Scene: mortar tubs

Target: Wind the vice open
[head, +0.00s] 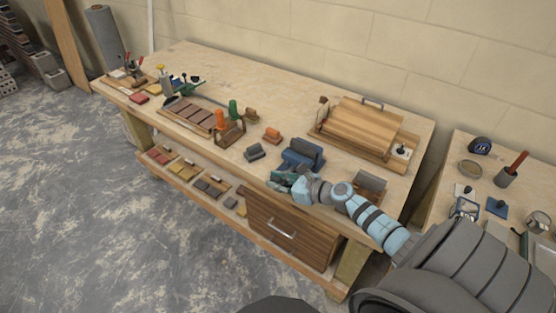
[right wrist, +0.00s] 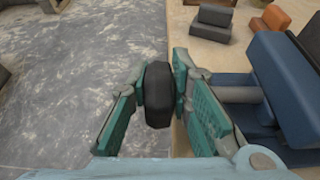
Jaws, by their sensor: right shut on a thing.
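The blue vice (head: 303,153) stands at the front edge of the wooden workbench (head: 285,75). In the right wrist view its blue jaws (right wrist: 280,85) are at the right, with a grey round part beside my fingers. My right gripper (head: 282,181) is at the front of the vice, by the bench edge. In the right wrist view my right gripper (right wrist: 158,80) has its teal fingers on either side of a black handle knob (right wrist: 158,95) and is shut on it. The join between knob and vice is hidden. My left gripper is not in view.
A grey block (head: 255,152) and an orange block (head: 272,135) lie left of the vice. A slatted wooden box (head: 360,125) stands behind it. A drawer (head: 285,232) hangs below the bench top. The floor in front is clear.

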